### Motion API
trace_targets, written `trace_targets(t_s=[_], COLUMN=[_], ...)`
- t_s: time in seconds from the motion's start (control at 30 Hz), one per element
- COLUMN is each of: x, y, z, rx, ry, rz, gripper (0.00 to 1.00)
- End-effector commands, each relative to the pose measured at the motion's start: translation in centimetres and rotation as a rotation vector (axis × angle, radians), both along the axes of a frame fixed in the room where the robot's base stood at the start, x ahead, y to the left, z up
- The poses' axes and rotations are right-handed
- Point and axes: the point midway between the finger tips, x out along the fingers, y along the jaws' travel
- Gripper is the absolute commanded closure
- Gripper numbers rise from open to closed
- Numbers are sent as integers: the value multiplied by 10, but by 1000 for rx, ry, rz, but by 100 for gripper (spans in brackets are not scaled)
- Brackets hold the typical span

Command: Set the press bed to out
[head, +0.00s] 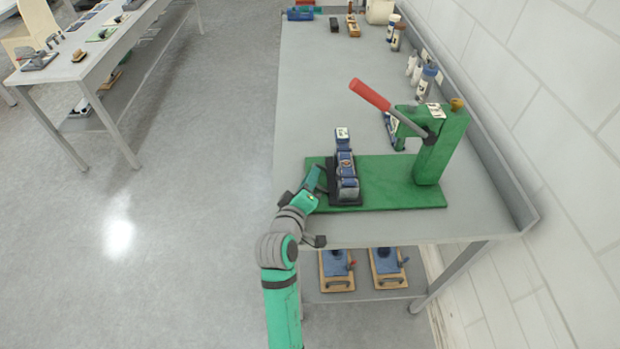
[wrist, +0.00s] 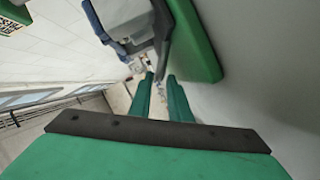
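The green press (head: 436,148) stands on the workbench, with a red-handled lever (head: 370,95) raised up to the left. Its flat green base (head: 390,190) extends left from the column. The press bed (head: 345,185), a blue and grey block on a black plate, sits at the left part of the base, clear of the column. My gripper (head: 316,183) is just left of the bed, over the base's left edge; contact cannot be told. In the wrist view, the fingers (wrist: 160,78) are a little apart with nothing between them. The bed (wrist: 120,18) shows beyond them.
The grey workbench (head: 315,90) is clear behind the press. Bottles (head: 425,80) line its wall side, and small tools (head: 352,25) lie at the far end. Two wooden-based items (head: 337,270) sit on the lower shelf. Another table (head: 90,50) stands at the left, across open floor.

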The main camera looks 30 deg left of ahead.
Motion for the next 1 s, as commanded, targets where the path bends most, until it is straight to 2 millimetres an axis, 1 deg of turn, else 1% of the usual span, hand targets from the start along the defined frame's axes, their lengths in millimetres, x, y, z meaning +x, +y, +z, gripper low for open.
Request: trace_targets(t_s=[0.17, 0.5, 0.6, 0.7, 0.8, 1.0], x=[-14, -72, -86, -95, -100, -102], y=[-3, -21, -24, -28, -29, -30], z=[2, 15, 18, 20, 22, 23], rx=[1, -1, -1, 0, 0, 0], ry=[0, 1, 1, 2, 1, 1], rz=[2, 3, 3, 3, 3, 2], gripper=[83, 83, 83, 83, 83, 83])
